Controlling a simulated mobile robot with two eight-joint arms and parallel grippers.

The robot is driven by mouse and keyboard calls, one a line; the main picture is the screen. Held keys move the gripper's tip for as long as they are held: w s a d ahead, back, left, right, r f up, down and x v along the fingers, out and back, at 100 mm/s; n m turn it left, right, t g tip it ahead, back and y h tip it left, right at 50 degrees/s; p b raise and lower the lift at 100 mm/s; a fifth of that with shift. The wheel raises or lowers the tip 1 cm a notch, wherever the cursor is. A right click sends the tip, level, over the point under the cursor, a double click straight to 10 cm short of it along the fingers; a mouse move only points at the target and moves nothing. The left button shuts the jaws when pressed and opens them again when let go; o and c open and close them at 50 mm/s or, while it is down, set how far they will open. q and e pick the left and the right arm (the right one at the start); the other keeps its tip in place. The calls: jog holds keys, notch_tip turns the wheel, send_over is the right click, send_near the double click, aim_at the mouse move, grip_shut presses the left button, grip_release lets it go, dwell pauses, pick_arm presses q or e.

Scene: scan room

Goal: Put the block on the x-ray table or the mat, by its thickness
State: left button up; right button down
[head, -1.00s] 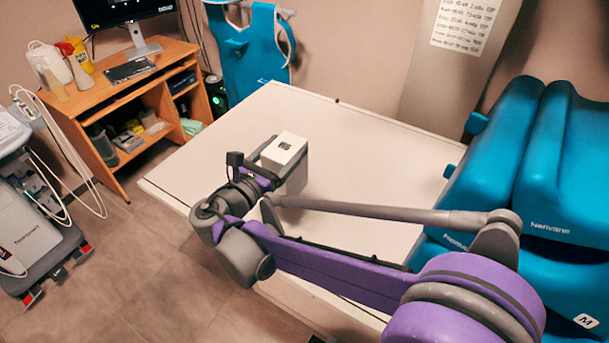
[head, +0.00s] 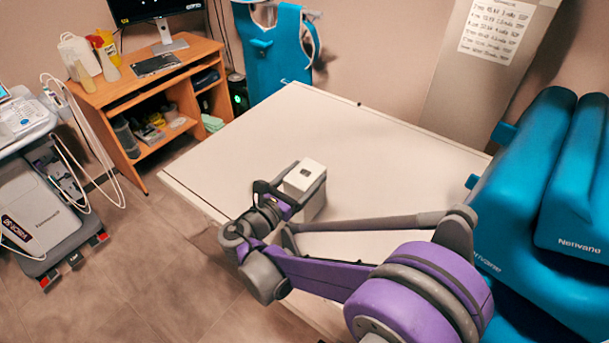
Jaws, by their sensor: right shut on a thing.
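A white block (head: 304,176) with a small dark mark on top is in my right gripper (head: 296,188). The gripper is shut on it, above the near left part of the x-ray table (head: 370,150). I cannot tell the block's thickness or whether it touches the table top. The table is a wide pale slab with a bare top; my right arm hides part of its near side. The mat is not clearly seen. My left gripper is not in view.
Blue padded cushions (head: 540,190) stand at the right. A wooden desk (head: 150,75) with bottles and a monitor is at the back left. A medical cart (head: 40,200) stands at the left. Tiled floor (head: 150,250) lies open between the cart and the table.

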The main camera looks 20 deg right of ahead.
jog(key=shift+f, duration=0.15)
jog(key=shift+c, duration=0.4)
grip_release()
jog(key=shift+o, duration=0.4)
jog(key=shift+r, duration=0.25)
jog(key=b+v, duration=0.1)
jog(key=v, duration=1.1)
jog(key=shift+f, duration=0.1)
